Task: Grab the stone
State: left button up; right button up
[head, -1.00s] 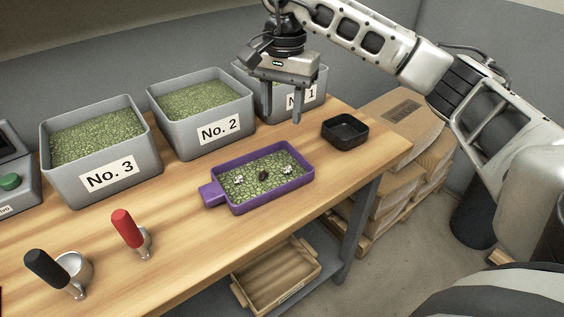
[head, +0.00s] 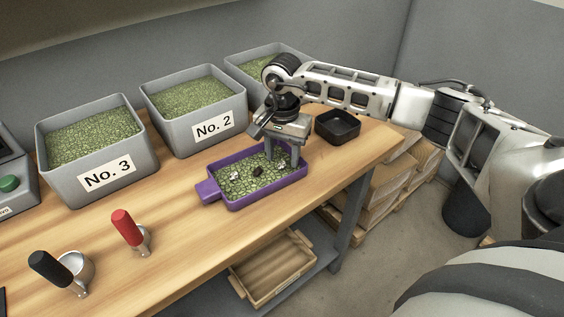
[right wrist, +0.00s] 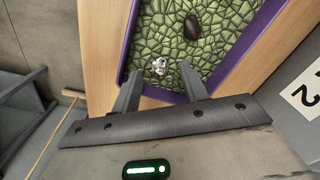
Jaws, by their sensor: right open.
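A purple tray (head: 233,203) with a handle at its left end holds green beans on the table. A second whitish stone (head: 234,175) and a dark lump (head: 257,171) lie further left on the beans. My left gripper is not in view.
Grey bins of green beans labelled No. 3 (head: 108,178) and No. 2 (head: 213,130), and a third bin (head: 240,70), stand behind the tray. A black empty box (head: 338,126) stands right of it. Red-handled (head: 127,227) and black-handled (head: 50,269) scoops are at front left.

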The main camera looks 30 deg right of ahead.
jog(key=shift+a+f, duration=0.1)
jog(key=shift+f, duration=0.8)
grip_shut()
jog(key=shift+r, duration=0.1)
